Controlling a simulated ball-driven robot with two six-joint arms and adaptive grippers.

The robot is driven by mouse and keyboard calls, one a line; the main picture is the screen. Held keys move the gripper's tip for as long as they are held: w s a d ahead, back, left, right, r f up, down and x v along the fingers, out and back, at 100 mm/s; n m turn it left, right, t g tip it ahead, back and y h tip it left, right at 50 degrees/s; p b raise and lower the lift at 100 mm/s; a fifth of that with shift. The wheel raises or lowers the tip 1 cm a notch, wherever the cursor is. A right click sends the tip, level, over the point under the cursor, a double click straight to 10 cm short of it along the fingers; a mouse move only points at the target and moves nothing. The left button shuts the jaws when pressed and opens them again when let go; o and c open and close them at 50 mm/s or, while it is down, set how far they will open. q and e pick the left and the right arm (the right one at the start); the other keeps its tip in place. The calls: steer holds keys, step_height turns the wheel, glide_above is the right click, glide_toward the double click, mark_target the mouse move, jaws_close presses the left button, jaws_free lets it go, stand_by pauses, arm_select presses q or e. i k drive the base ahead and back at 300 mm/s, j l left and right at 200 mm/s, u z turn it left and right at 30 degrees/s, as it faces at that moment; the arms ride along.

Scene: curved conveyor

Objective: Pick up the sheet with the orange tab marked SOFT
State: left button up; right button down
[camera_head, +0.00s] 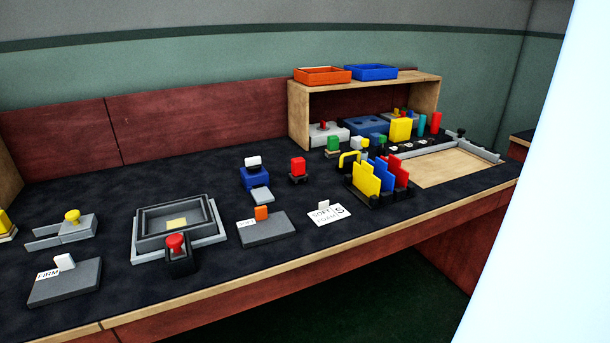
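A dark grey sheet (268,231) lies flat on the worktable, near the middle of the view. An orange tab (261,213) stands up from its back edge, and a small white label on its left part is too small to read surely. To its right a white card (330,215) with a white tab carries print that seems to read SOFT. A second grey sheet (66,287) with a white tab and a label reading FIRM lies at the front left. Neither of my grippers is in view.
A grey tray (148,251) with a red-knobbed tool (177,254) stands left of the orange-tab sheet. Behind are a blue stamp-like block (254,178) and a red-topped piece (298,167). A rack of coloured cards (375,199) stands right. A large pale surface hides the right side.

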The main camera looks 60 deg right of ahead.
mark_target(264, 227)
steer(key=z, duration=1.55)
steer(key=i+l+u, duration=0.15)
steer(key=l, duration=0.35)
steer(key=i+l+u, duration=0.15)
steer(key=l, duration=0.35)
steer(key=i+l+u, duration=0.1)
steer(key=l, duration=0.4)
steer(key=i+l+u, duration=0.15)
steer(key=l, duration=0.35)
